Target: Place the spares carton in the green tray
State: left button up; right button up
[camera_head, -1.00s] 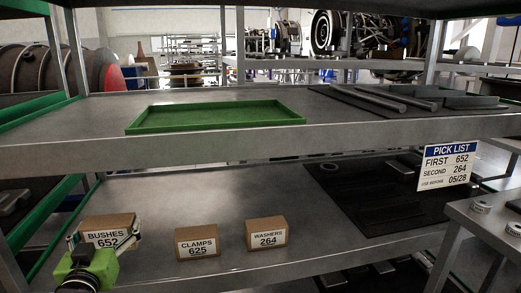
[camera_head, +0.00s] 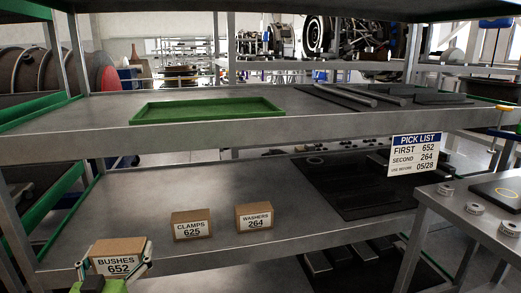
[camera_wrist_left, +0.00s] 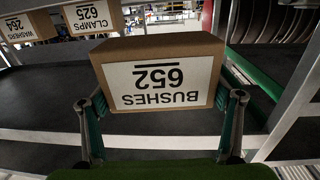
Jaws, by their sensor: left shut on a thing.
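The brown carton labelled BUSHES 652 (camera_head: 120,247) is at the lower left of the head view, overlapping the lower shelf's front edge. My left gripper (camera_head: 112,277) is shut on it, with a finger along each side. In the left wrist view the carton (camera_wrist_left: 160,70) fills the middle with its label upside down, between the fingers of my left gripper (camera_wrist_left: 164,108). The green tray (camera_head: 208,109) lies on the upper shelf and looks empty. My right gripper is not in view.
Cartons CLAMPS 625 (camera_head: 192,226) and WASHERS 264 (camera_head: 254,217) stand on the lower shelf (camera_head: 165,195). The pick list sign (camera_head: 415,153) reads first 652, second 264. Grey bars (camera_head: 375,95) lie right of the tray. A side table (camera_head: 455,205) stands at right.

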pick_arm(q)
jog(key=s+d+f+m+h, duration=0.1)
jog(key=s+d+f+h, duration=0.1)
jog(key=s+d, duration=0.45)
jog(key=s+d+f+m+h, duration=0.1)
jog(key=s+d+f, duration=0.2)
jog(key=s+d, duration=0.35)
notch_tip(320, 180, up, 19)
jog(key=p, duration=1.8)
jog(key=s+f, duration=0.3)
jog(key=s, duration=0.5)
jog(key=shift+d, duration=0.4)
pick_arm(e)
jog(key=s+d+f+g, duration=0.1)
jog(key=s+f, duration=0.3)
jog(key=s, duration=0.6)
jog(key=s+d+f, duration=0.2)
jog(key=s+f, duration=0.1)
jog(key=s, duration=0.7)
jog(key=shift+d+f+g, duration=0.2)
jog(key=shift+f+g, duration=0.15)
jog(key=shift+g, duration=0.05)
pick_arm(q)
jog(key=shift+f, duration=0.1)
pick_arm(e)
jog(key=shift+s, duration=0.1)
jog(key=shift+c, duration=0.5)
